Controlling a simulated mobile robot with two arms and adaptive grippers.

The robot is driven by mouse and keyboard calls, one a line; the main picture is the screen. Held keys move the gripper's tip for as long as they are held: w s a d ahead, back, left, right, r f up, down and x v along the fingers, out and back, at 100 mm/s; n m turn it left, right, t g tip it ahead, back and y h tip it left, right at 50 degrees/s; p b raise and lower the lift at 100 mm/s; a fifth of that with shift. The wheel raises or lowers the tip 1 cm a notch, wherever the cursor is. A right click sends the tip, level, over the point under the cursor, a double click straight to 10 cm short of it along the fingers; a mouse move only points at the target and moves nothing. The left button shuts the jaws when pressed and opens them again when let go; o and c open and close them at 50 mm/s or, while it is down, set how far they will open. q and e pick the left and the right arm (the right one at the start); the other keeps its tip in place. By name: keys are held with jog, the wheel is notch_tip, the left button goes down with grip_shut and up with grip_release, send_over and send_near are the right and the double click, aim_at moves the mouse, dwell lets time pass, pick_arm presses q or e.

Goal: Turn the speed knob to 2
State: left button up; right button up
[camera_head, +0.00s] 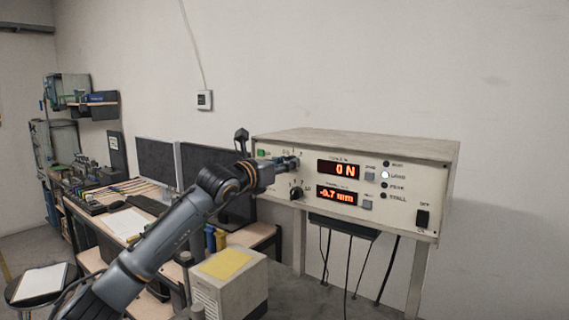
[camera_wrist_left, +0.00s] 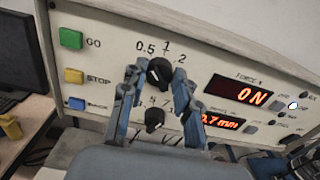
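The upper black knob (camera_wrist_left: 160,72) has the marks 0.5, 1 and 2 around it on the control panel; its marks match the speed value 2. I cannot tell for sure where its pointer stands. My left gripper (camera_wrist_left: 156,80) is open in the left wrist view, with one blue-grey finger on each side of this knob. I cannot tell whether the fingers touch it. In the head view my left gripper (camera_head: 287,164) is at the panel's upper left and covers this knob. My right gripper is not in view.
A lower black knob (camera_wrist_left: 154,118) sits just below. Green GO (camera_wrist_left: 71,38), yellow STOP (camera_wrist_left: 74,76) and blue (camera_wrist_left: 76,103) buttons are at left. Displays read 0 N (camera_head: 339,169) and -0.7 mm (camera_head: 337,195). A black power switch (camera_head: 422,219) is at far right.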

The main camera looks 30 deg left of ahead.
pick_arm(q)
grip_shut()
jog(key=shift+d+f+m+b, duration=0.1)
jog(key=shift+m+b, duration=1.55)
jog(key=shift+m, duration=2.85)
jog(key=shift+d+f+m+b, duration=0.1)
jog(key=shift+m+b, duration=1.55)
jog(key=shift+m, duration=2.85)
